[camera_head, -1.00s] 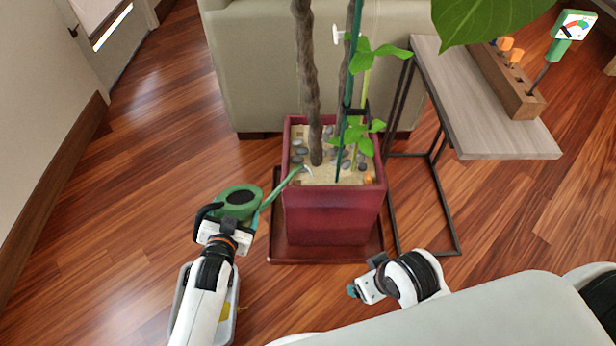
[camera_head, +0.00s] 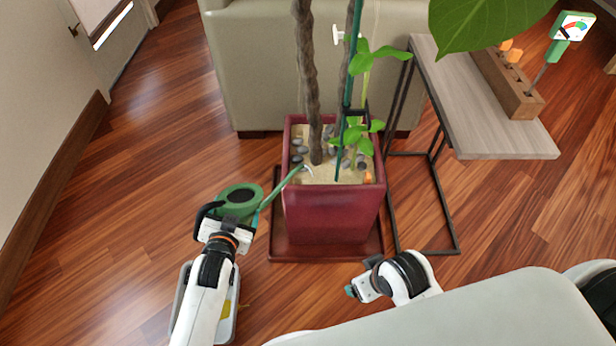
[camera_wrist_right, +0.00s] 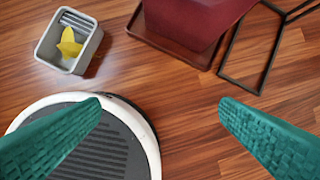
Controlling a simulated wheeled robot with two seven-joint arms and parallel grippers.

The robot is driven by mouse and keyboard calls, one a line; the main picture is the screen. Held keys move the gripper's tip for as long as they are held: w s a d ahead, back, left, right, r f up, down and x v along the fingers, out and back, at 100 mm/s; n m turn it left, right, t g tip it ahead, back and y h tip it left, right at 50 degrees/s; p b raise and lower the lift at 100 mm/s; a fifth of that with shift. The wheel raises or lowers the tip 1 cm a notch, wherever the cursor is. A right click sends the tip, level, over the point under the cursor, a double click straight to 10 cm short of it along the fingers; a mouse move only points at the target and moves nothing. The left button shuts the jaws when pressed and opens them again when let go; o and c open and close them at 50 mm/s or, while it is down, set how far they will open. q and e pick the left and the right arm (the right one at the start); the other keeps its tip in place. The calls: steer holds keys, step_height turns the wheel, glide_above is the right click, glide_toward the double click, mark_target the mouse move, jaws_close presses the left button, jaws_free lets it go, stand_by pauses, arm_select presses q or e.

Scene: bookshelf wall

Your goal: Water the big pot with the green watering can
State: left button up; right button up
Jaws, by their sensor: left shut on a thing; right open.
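The green watering can (camera_head: 240,200) is held by my left gripper (camera_head: 226,220), which is shut on it at the near side. Its long thin spout (camera_head: 283,186) points right and its tip is over the left rim of the big pot. The big pot (camera_head: 333,212) is dark red and square, filled with sandy soil and grey stones, with plant stems rising from it. It also shows in the right wrist view (camera_wrist_right: 190,18). My right gripper (camera_head: 360,286) is low at the right of my left arm; in its wrist view the teal fingers (camera_wrist_right: 160,125) are wide apart and empty.
The pot stands on a dark red tray (camera_head: 290,247). A side table (camera_head: 490,125) with a wooden tool block (camera_head: 505,85) is to the right. A sofa (camera_head: 250,80) is behind. A grey bin (camera_wrist_right: 52,55) with something yellow sits on the floor. Floor at left is clear.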

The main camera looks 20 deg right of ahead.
arm_select(q)
steer(key=shift+r, duration=0.15)
